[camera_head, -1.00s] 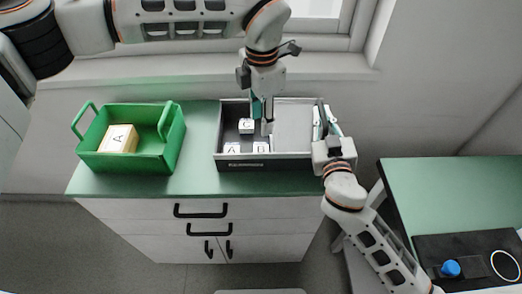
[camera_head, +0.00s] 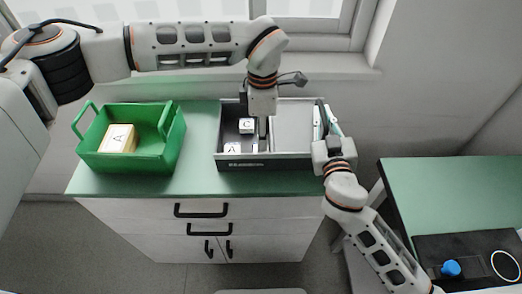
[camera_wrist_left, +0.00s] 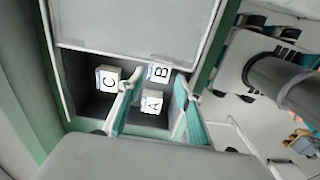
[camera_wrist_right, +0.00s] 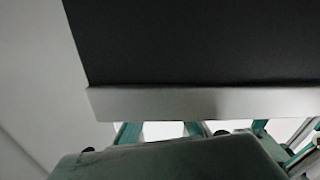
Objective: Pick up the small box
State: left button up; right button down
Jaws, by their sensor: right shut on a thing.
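A two-part storage box (camera_head: 285,162) stands on the green counter. Its dark left compartment holds small white boxes marked C (camera_head: 246,125), A (camera_head: 231,148) and B; B is mostly hidden by my gripper in the head view but clear in the left wrist view (camera_wrist_left: 160,73). My left gripper (camera_head: 262,142) points down into this compartment. In the left wrist view its fingers (camera_wrist_left: 154,108) are apart, with boxes A (camera_wrist_left: 152,102) and B showing in the gap beyond them, not visibly gripped. My right gripper (camera_head: 322,128) is shut on the storage box's right wall (camera_wrist_right: 200,102).
A green basket (camera_head: 165,158) with handles stands at the left, holding a larger tan box marked A (camera_head: 118,138). Bare counter (camera_head: 200,150) lies between it and the storage box. A separate table (camera_head: 450,195) with a blue knob (camera_head: 451,268) stands at the right.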

pick_arm(q)
jog(key=shift+d+f, duration=0.15)
jog(key=shift+f, duration=2.5)
jog(key=c, duration=0.8)
jog(key=shift+o, duration=0.2)
notch_tip(320, 180, up, 10)
jog(key=a+r, duration=0.3)
jog(key=a, duration=0.2)
jog(key=shift+r, duration=0.1)
